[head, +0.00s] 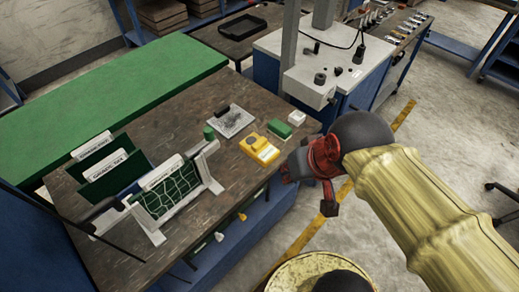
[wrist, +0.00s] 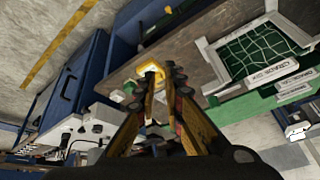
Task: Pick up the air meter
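The air meter is most likely the yellow device (head: 259,149) lying near the right edge of the brown work table. In the wrist view the yellow device (wrist: 152,67) shows just beyond the fingertips, partly covered by them. My gripper (head: 309,188), red and black, is off the table's right edge, to the right of the device and apart from it. The fingers of my gripper (wrist: 162,76) have a gap between them with nothing held in it.
A green box (head: 279,129) and a small white box (head: 297,118) sit behind the yellow device. A grey plate (head: 230,121) lies farther back. A white frame with green netting (head: 171,194) and file holders stand left. A white-topped blue cabinet (head: 330,75) stands behind.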

